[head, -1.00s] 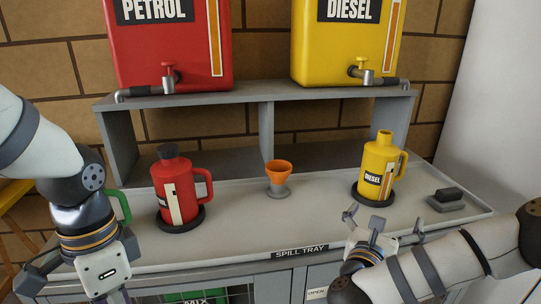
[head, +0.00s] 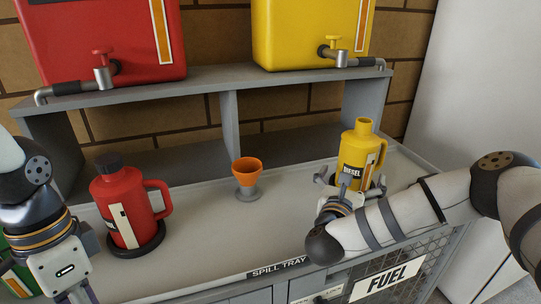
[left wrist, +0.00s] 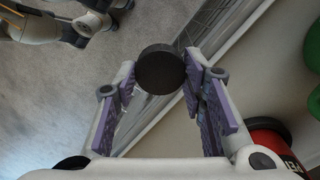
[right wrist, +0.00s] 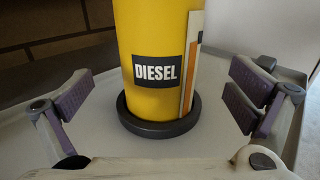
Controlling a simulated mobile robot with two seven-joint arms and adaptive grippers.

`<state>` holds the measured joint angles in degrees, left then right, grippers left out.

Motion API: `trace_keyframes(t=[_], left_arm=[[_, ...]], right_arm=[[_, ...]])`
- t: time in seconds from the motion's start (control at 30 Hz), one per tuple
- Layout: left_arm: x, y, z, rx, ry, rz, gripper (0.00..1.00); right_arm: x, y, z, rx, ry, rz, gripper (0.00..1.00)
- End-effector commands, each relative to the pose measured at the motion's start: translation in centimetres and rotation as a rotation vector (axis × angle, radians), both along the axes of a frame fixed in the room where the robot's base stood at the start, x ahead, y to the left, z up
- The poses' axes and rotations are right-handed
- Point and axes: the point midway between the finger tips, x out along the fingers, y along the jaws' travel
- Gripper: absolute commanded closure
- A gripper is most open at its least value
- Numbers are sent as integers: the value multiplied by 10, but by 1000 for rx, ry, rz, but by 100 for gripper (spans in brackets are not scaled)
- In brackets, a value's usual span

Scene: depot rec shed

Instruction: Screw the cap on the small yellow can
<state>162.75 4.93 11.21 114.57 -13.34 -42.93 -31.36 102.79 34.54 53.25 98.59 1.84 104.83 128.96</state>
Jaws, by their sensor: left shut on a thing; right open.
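The small yellow can (head: 355,150), labelled DIESEL, stands upright on a round black base (right wrist: 157,124) on the right of the spill tray. Its open neck (head: 363,126) has no cap on it. My right gripper (head: 350,183) is in front of the can, open, with its fingers spread to either side. In the right wrist view the can (right wrist: 150,40) stands ahead, between and beyond the fingers (right wrist: 160,100). My left gripper (left wrist: 160,85) is shut on a round black cap (left wrist: 160,68) at its fingertips. In the head view its fingers are mostly cut off at the lower left.
A red can (head: 120,205) with a dark cap stands on a black base at left. An orange funnel (head: 247,172) stands in a grey holder mid-tray. Behind is a grey shelf (head: 200,84) with red (head: 90,40) and yellow (head: 300,35) tanks. The tray between funnel and cans is clear.

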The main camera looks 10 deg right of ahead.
Motion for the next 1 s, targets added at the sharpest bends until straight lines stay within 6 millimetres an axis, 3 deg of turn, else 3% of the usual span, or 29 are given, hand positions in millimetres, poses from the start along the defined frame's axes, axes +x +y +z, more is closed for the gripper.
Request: trace_keyframes(t=[0.17, 0.5, 0.8, 1.0], left_arm=[[0, 0, -2, 0, 4, 0, 73], [0, 0, -2, 0, 4, 0, 73], [-1, 0, -10, 0, 17, 0, 73], [-1, 0, -10, 0, 17, 0, 73]], right_arm=[[14, -12, -1, -1, 1, 0, 0], [17, -15, -2, 0, 1, 0, 0], [52, -43, -9, 0, 1, -1, 0], [55, -46, -8, 1, 2, 1, 0]])
